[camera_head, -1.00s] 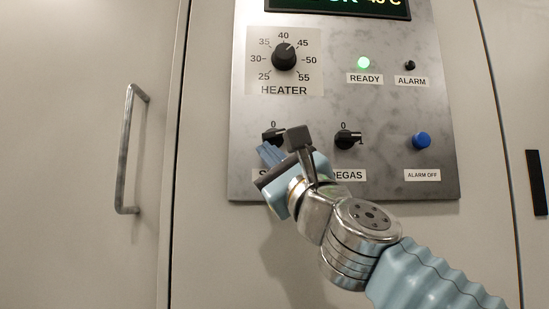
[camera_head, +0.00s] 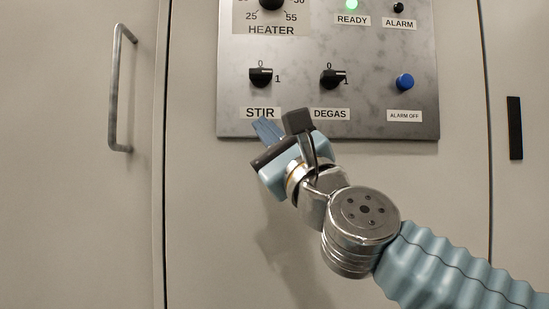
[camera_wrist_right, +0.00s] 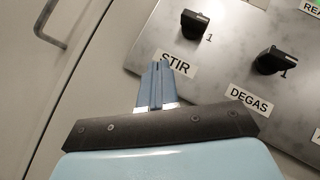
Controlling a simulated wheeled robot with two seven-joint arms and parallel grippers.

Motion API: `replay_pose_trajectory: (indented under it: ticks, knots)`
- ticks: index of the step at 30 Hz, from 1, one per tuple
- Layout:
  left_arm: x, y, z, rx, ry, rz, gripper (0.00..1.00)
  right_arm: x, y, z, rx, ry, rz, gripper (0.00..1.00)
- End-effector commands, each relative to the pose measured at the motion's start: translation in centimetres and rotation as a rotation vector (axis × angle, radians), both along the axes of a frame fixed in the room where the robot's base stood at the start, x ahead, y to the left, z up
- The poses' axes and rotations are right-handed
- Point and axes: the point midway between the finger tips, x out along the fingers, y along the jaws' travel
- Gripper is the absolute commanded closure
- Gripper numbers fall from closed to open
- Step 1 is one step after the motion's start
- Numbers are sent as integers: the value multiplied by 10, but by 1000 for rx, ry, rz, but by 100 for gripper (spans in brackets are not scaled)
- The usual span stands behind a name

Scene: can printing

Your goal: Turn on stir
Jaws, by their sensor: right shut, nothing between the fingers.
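The black STIR knob (camera_head: 260,77) is on the metal control panel in the head view, with 0 above it and 1 to its right. The STIR knob also shows whole in the right wrist view (camera_wrist_right: 194,24). My right gripper (camera_head: 265,130) has its blue fingers shut and empty, just below the STIR label (camera_head: 261,113) and apart from the knob. The fingers also show in the right wrist view (camera_wrist_right: 160,68). My left gripper is not in view.
The panel also holds the HEATER dial (camera_head: 272,3), cut by the top edge, a lit green READY lamp (camera_head: 351,4), a dark ALARM lamp (camera_head: 398,7) and a blue ALARM OFF button (camera_head: 404,82). A metal door handle (camera_head: 119,88) stands out at left.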

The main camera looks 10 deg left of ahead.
Motion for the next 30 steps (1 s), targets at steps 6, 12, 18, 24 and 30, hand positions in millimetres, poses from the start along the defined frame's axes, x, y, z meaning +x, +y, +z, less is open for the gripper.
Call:
replay_pose_trajectory:
  ticks: [6,12,18,24,30]
  knots:
    - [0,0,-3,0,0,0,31,-22,-13,-27,-4,-2,-5,100]
    - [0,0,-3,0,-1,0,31,-33,-17,-37,-1,0,-2,100]
    - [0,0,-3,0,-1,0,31,-35,-18,-39,-1,0,1,100]
    - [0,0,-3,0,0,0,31,-35,-17,-39,-1,0,1,100]
    - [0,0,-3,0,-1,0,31,-35,-17,-39,-1,0,1,100]
